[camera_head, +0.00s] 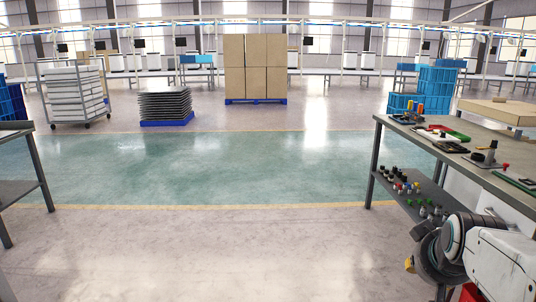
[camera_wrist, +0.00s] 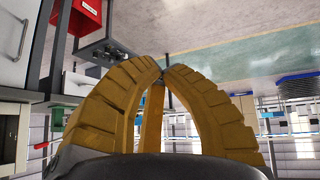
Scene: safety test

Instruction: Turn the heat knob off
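I cannot make out a heat knob for certain in either view. Tools and small devices lie on the workbench (camera_head: 399,124) at the right in the head view, among them a small device with a dark upright part (camera_head: 487,157); they are too small to identify. In the head view my arm is at lower right beside the bench, with only a bit of yellow finger showing.
The bench's lower shelf (camera_head: 392,178) holds several small coloured parts. Another table (camera_head: 18,187) stands at left. A boxed pallet (camera_head: 256,68) is far back. The middle floor is clear.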

